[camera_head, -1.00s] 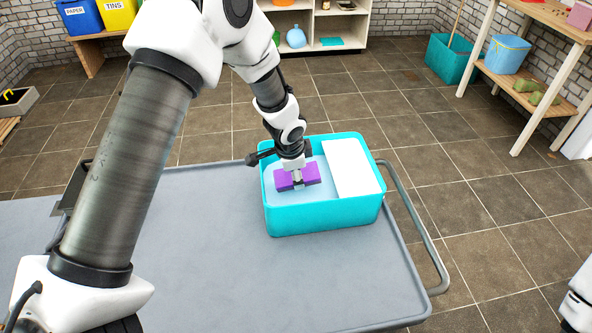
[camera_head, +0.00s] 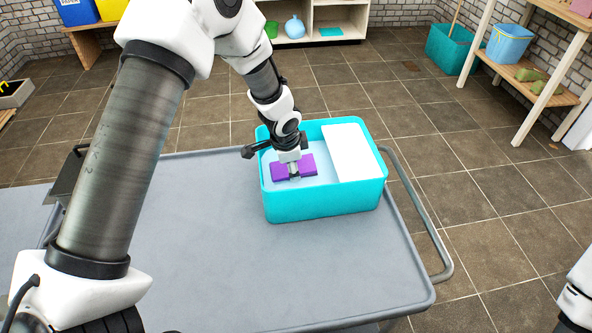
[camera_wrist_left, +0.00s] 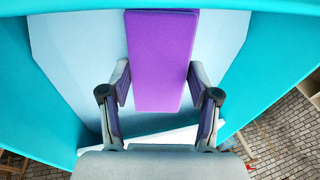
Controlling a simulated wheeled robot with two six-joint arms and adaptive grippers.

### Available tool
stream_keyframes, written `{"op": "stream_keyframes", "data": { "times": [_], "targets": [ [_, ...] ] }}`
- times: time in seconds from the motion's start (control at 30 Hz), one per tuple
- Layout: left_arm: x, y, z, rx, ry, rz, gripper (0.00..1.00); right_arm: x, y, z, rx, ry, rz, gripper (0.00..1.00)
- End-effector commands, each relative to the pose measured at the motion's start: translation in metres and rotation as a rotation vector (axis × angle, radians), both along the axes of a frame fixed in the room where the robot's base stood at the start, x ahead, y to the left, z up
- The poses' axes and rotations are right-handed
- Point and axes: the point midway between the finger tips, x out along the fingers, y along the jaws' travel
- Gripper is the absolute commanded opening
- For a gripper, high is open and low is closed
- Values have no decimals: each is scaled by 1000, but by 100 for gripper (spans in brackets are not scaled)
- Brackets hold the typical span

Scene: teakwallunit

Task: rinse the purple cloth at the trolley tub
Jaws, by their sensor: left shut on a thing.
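The purple cloth (camera_head: 308,164) is a flat folded slab inside the turquoise tub (camera_head: 325,203) on the trolley. It lies over the pale blue water (camera_head: 325,173) in the tub's left part; I cannot tell whether it touches the water. My left gripper (camera_head: 294,172) points down into the tub and is shut on the cloth. In the left wrist view the cloth (camera_wrist_left: 162,45) runs up from between the two fingers (camera_wrist_left: 162,98). My right gripper is out of view.
A white panel (camera_head: 349,153) covers the tub's right part. The grey trolley top (camera_head: 210,255) is bare left of and in front of the tub. A metal rail (camera_head: 428,225) runs along the trolley's right end. Shelves with a blue bucket (camera_head: 508,45) stand at the back right.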

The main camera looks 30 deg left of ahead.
Motion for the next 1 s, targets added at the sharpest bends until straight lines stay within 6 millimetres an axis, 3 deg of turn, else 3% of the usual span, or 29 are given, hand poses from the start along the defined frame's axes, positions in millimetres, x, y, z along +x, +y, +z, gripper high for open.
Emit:
{"op": "stream_keyframes", "data": {
  "times": [0.23, 0.7, 1.0],
  "targets": [
    [0, 5, 1, 1, -1, -1, 34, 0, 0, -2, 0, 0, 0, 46],
    [0, -23, 1, 0, 0, -1, 34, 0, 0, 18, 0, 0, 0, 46],
    [0, -9, -3, -2, -2, 3, 34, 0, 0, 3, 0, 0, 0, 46]
  ]
}}
